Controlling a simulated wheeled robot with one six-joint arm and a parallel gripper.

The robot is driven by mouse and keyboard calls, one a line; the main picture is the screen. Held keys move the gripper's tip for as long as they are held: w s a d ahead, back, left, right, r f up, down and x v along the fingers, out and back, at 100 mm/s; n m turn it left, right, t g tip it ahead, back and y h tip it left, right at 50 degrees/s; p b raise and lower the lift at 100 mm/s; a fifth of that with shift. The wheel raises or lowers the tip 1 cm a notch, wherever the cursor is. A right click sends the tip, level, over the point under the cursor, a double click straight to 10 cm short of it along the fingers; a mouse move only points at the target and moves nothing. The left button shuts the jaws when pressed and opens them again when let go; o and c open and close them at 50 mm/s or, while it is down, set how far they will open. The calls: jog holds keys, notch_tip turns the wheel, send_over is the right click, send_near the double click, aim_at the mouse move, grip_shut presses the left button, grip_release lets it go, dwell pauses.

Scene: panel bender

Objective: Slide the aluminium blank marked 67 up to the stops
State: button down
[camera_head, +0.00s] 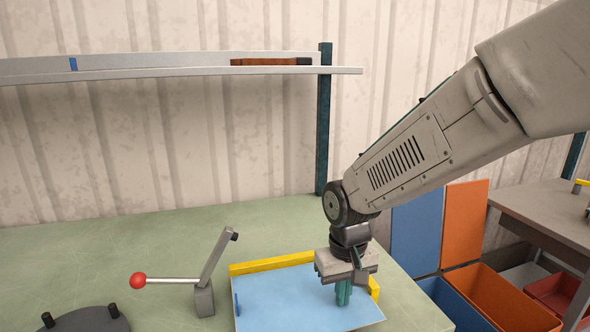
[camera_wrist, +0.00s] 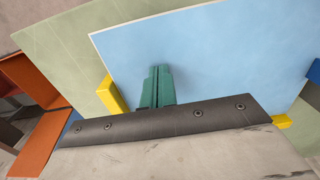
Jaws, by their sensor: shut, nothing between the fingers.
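A flat light-blue sheet (camera_head: 290,300) lies on the green table; no number is legible on it, so I cannot confirm it is blank 67. It also fills the wrist view (camera_wrist: 215,45). A long yellow stop (camera_head: 272,263) runs along its back edge. A short yellow stop (camera_head: 375,287) is at its right edge and shows in the wrist view (camera_wrist: 112,95). I cannot tell whether the sheet touches either one. My gripper (camera_head: 343,293) is shut and empty, its green fingers (camera_wrist: 156,85) pointing down at the sheet's right part, at or just above its surface.
A lever clamp with a red knob (camera_head: 138,280) stands left of the sheet. A small blue piece (camera_head: 237,303) is at the sheet's left edge. A dark round base with pegs (camera_head: 85,320) is at front left. A shelf (camera_head: 180,73) spans the back. Bins (camera_head: 500,298) stand right of the table.

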jog(key=shift+r, duration=3.5)
jog(key=s, duration=0.1)
jog(key=s+d, duration=0.1)
jog(key=s+g, duration=0.1)
jog(key=shift+s+d+f, duration=0.15)
jog(key=shift+d+f, duration=0.2)
jog(key=shift+d, duration=0.05)
jog(key=s+d+r+m+t, duration=0.1)
jog(key=s+d+r, duration=0.2)
jog(key=s+d, duration=0.4)
jog(key=s+d+r+m+t, duration=0.1)
jog(key=s+d+r+m, duration=0.1)
jog(key=s+d, duration=0.6)
jog(key=s, duration=0.2)
jog(key=shift+s+d+r, duration=0.15)
jog(key=shift+s+r, duration=0.15)
jog(key=shift+r, duration=0.1)
